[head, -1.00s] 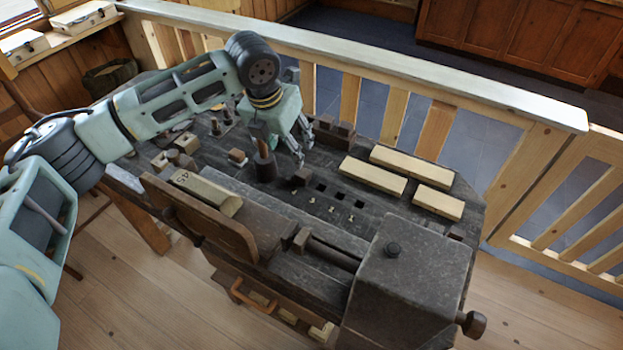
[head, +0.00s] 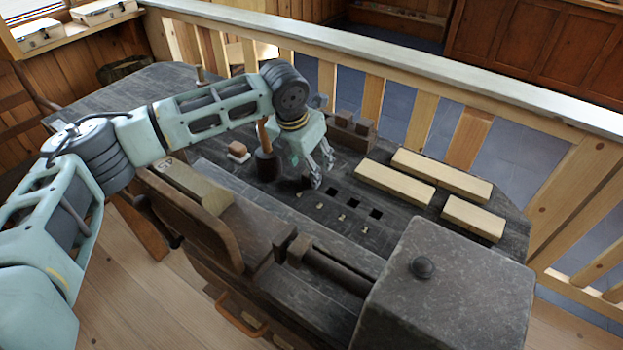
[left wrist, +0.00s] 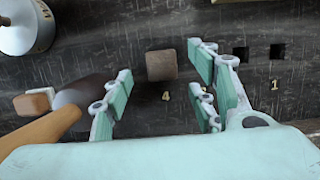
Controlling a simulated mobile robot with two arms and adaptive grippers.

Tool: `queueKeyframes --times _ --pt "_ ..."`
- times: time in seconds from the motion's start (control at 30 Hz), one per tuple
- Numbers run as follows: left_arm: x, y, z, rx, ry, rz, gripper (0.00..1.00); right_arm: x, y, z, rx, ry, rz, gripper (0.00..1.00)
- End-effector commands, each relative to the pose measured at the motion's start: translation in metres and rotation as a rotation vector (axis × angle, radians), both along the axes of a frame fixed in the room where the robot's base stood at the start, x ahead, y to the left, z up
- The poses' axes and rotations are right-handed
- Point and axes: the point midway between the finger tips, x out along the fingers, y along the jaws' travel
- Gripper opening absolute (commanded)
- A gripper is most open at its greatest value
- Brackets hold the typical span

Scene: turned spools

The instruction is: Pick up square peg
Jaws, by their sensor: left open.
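The square peg (left wrist: 162,65), a short brown block, stands at the place marked 4 in the left wrist view. My left gripper (left wrist: 163,70) is open, with its fingers on either side of the peg in that view and no visible contact. In the head view the left gripper (head: 320,172) hangs low over the bench beside the row of square holes (head: 355,202), and its fingers mostly hide the peg. My right gripper is in neither view.
A mallet (head: 266,165) with a dark head and wooden handle stands close to the left of the gripper. A small brown-topped block (head: 238,150) is beyond it. Pale wooden bars (head: 395,186) lie to the right. A large dark box (head: 445,290) stands at the front right.

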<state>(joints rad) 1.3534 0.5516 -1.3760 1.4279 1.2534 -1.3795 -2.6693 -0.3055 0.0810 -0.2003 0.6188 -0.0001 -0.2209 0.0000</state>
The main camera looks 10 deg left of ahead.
Motion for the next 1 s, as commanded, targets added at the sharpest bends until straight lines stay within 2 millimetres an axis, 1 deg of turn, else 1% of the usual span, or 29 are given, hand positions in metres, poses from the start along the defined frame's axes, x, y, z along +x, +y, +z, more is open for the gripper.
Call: queueKeyframes --times 0.1,0.2,0.3,0.5,1.0 --pt "0.004 -0.005 -0.019 0.000 0.004 0.001 0.53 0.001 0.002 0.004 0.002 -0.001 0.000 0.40" --pt "0.007 -0.006 -0.029 0.000 0.002 0.000 0.53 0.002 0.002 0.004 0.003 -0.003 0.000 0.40" --pt "0.008 -0.006 -0.034 0.000 0.001 0.000 0.53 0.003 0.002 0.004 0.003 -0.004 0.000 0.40" --pt "0.008 -0.006 -0.034 0.000 0.001 0.000 0.53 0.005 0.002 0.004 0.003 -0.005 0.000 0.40" --pt "0.008 -0.006 -0.034 0.000 0.001 0.000 0.09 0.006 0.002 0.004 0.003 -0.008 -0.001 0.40"
